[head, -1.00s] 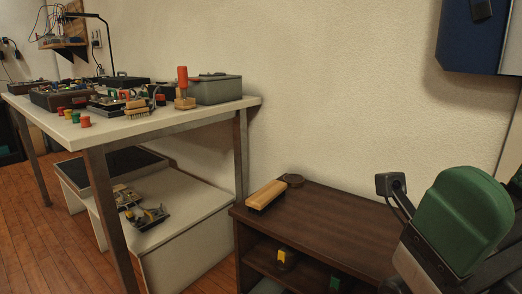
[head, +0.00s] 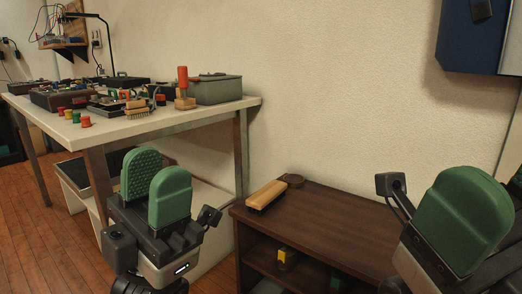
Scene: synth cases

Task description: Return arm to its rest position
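My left gripper (head: 156,188) is in the lower left of the head view, in front of the white table's lower shelf. Its two green pads point up and stand apart, with the ribbed inner face of the far pad showing and nothing seen between them. My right gripper (head: 462,222) is at the lower right edge, in front of the brown cabinet's right side. Only one green pad of it shows clearly, so its opening is hidden. No object is seen in it.
A white table (head: 180,122) at left holds a grey box (head: 218,90), a red-handled tool (head: 183,78) and small parts. A low brown cabinet (head: 335,215) carries a brush (head: 266,194). A blue wall box (head: 478,40) hangs upper right. Wood floor (head: 35,245) is clear at lower left.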

